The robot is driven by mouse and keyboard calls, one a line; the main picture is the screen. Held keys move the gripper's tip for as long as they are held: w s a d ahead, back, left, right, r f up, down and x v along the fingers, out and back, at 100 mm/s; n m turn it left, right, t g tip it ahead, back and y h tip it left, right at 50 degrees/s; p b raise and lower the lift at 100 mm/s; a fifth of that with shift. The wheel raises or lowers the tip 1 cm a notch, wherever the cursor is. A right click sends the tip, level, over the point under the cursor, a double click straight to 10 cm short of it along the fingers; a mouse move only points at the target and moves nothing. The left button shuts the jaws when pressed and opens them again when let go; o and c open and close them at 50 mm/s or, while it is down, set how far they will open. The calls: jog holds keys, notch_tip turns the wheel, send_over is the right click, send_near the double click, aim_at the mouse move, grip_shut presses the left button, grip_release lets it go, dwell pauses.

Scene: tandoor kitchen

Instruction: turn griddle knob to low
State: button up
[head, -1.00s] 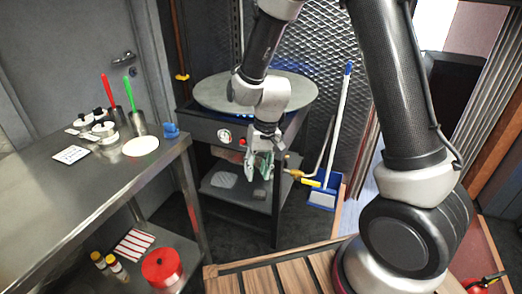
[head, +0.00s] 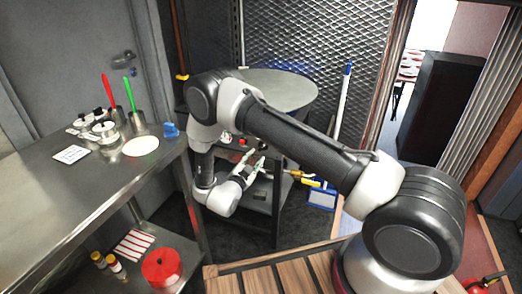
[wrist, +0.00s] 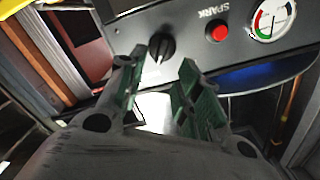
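The black griddle knob (wrist: 161,47) shows in the wrist view on the dark front panel, with a pale pointer line on its face. My gripper (wrist: 163,62) is open, its green-padded fingers on either side of the knob in the picture. I see no clear contact, and the depth gap is hard to judge. In the head view my gripper (head: 256,160) is in front of the griddle stand, below the round griddle plate (head: 285,90). The knob is too small or hidden to make out there.
A red SPARK button (wrist: 216,31) and a round gauge (wrist: 270,18) sit beside the knob. A blue glow (wrist: 250,75) shows under the griddle. A brass gas valve (head: 296,174) is right of my gripper. A steel table (head: 60,195) stands at the left.

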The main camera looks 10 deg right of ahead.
jog(key=x, duration=0.7)
jog(key=shift+w+d, duration=0.25)
jog(key=shift+r, duration=0.1)
grip_shut()
